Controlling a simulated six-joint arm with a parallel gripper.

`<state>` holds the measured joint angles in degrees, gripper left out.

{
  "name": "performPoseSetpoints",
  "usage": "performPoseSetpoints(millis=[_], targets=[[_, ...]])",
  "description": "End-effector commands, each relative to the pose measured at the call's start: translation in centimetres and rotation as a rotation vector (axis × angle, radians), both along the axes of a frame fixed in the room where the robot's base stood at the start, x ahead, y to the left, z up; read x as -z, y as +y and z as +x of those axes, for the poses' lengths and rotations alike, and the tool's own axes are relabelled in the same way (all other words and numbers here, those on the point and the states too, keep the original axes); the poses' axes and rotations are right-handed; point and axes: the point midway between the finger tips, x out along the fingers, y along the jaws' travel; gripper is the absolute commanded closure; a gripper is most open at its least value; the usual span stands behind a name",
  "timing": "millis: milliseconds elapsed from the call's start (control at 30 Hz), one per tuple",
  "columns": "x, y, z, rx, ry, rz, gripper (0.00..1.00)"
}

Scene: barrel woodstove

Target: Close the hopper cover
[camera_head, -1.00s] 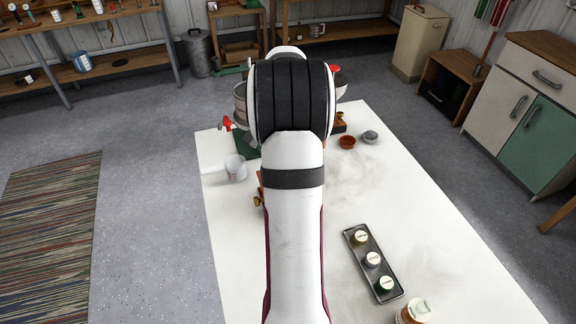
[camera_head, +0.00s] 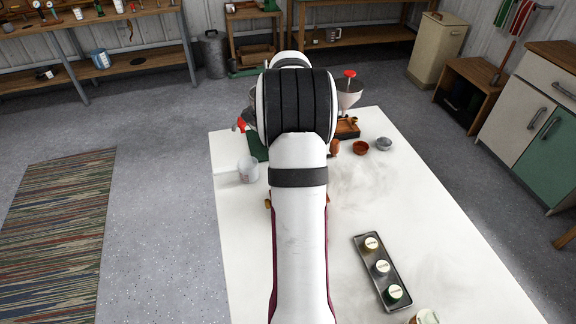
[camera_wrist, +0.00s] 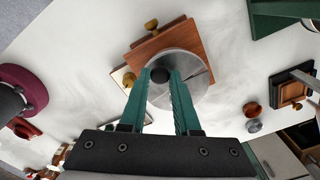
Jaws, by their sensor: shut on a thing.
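The hopper cover looks like a round grey metal disc (camera_wrist: 199,82) with a black knob (camera_wrist: 160,75), seen from above in the wrist view. It lies over a reddish-brown wooden box (camera_wrist: 140,57) with brass knobs. My gripper (camera_wrist: 160,73) has its two green fingers closed on the black knob, one on each side. A dark line crosses the disc's right part; I cannot tell whether the cover is fully seated. In the head view my arm hides the gripper, the cover and most of the box.
The white table holds a clear cup (camera_head: 248,169), a brown bowl (camera_head: 360,147), a grey bowl (camera_head: 384,143) and a tray (camera_head: 363,252) of jars. A funnel-topped device (camera_head: 349,92) stands at the far edge. The table's right middle is clear.

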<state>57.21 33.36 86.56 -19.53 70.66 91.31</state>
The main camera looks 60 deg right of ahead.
Motion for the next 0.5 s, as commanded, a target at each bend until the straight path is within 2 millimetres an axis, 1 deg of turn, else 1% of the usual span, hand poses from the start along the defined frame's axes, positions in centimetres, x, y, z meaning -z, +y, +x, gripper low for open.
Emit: performPoseSetpoints(millis=[200, 500], targets=[[-0.04, -0.30, 0.40, 0.121, -0.001, -0.002, 1.00], [-0.06, -0.52, 0.62, 0.209, -0.001, -0.002, 1.00]])
